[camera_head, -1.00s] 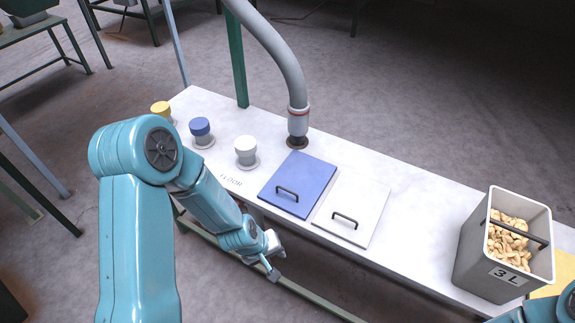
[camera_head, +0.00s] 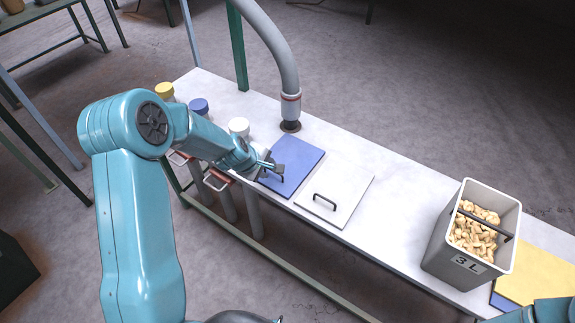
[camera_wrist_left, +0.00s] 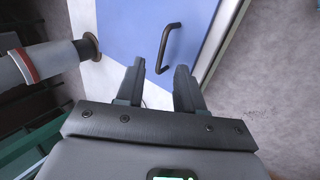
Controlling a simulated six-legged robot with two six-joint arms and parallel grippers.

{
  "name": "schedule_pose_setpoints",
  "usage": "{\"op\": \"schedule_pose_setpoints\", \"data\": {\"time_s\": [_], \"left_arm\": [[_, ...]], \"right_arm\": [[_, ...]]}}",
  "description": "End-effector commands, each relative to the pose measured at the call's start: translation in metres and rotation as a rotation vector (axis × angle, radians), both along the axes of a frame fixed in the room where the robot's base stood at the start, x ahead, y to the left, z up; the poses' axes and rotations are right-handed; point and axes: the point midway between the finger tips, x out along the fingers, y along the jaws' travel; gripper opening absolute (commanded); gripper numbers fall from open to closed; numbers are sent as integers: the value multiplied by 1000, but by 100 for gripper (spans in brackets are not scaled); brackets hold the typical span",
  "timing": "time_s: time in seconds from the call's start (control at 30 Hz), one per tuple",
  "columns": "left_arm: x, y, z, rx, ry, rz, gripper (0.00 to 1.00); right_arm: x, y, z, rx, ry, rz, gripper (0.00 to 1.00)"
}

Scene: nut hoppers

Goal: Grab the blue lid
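The blue lid (camera_head: 304,155) is a flat square panel with a dark bar handle, lying on the white bench. My left gripper (camera_head: 279,171) is over its near left part, at the handle, and partly hides the lid. In the left wrist view the gripper (camera_wrist_left: 160,68) is open with nothing between its fingers. The lid (camera_wrist_left: 125,28) fills the upper middle there, and its handle (camera_wrist_left: 168,42) stands just beyond the fingertips, its near end close to the gap. Part of my right arm shows at the bottom right of the head view; its gripper is not visible.
A white lid (camera_head: 346,188) with a handle lies beside the blue one. A grey hose (camera_head: 285,65) comes down behind it. Yellow, blue and white knobs stand at left. A grey bin (camera_head: 440,245) of nuts stands at right, near yellow (camera_head: 545,275) and blue panels.

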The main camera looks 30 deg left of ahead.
Motion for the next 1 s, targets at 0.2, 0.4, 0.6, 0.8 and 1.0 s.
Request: {"op": "schedule_pose_setpoints", "data": {"time_s": [0.2, 0.4, 0.6, 0.8, 1.0], "left_arm": [[16, -8, -30, 0, 2, -3, 37], [27, -8, -43, 0, 0, 0, 37], [28, -10, -43, 0, -1, -1, 37], [27, -11, -43, 1, 0, -1, 0], [27, -11, -43, 1, 0, -1, 0]], "right_arm": [[0, 0, -8, 0, 0, 0, 0], [0, 0, -8, 0, 0, 0, 0], [0, 0, -8, 0, 0, 0, 0], [0, 0, -8, 0, 0, 0, 0], [0, 0, -8, 0, 0, 0, 0]]}}
